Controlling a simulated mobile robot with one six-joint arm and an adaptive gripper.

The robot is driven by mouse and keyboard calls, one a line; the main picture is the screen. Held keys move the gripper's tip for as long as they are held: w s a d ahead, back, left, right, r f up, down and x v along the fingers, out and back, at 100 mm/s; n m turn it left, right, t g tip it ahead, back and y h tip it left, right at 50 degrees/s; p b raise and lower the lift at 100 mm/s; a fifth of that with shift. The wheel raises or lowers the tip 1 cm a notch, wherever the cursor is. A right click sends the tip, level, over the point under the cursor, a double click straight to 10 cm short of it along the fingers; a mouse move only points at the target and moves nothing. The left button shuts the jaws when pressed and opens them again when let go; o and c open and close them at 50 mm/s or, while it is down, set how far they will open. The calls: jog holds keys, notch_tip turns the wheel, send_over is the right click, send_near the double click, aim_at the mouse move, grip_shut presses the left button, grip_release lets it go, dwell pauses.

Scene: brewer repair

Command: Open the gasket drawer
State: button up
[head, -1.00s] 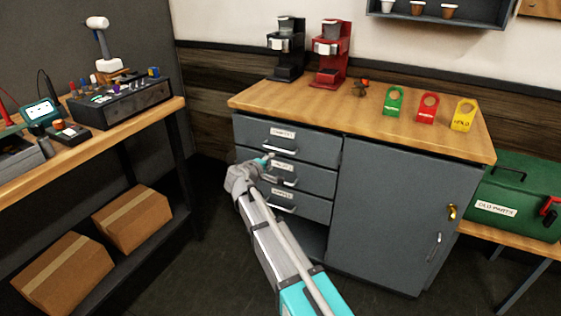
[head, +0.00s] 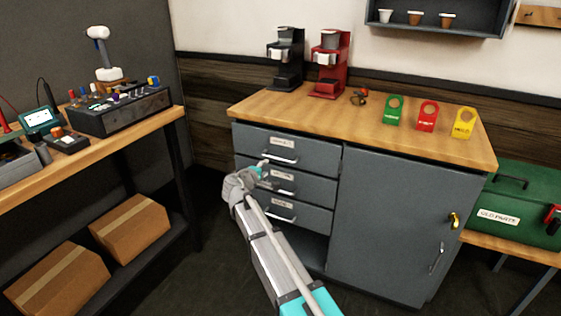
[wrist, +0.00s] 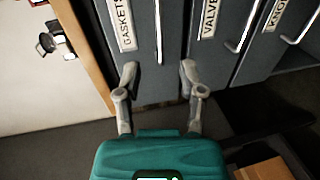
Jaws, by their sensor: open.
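The gasket drawer (head: 313,155) is the top grey drawer of the cabinet and is shut. Its label reads GASKETS in the wrist view (wrist: 125,28), and its bar handle (wrist: 158,35) runs up between the lines of my two fingers. In the head view its handle (head: 281,159) is just right of my fingertips. My gripper (wrist: 159,68) is open and empty, with one finger to each side of the handle's line. The fingertips appear close to the handle's near end; I cannot tell whether they touch or reach around it.
Two more shut drawers, the valve drawer (head: 312,188) and the knob drawer (head: 312,217), lie below. A cabinet door (head: 385,220) is to the right. The wooden countertop (head: 340,118) overhangs the drawers. A workbench (head: 110,140) stands left, with boxes (head: 132,226) beneath.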

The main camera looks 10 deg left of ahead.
aim_at(278, 159)
jog(key=b+x, duration=0.2)
jog(key=x, duration=0.9)
jog(key=shift+w+d, duration=0.1)
jog(key=shift+w, duration=0.2)
grip_shut()
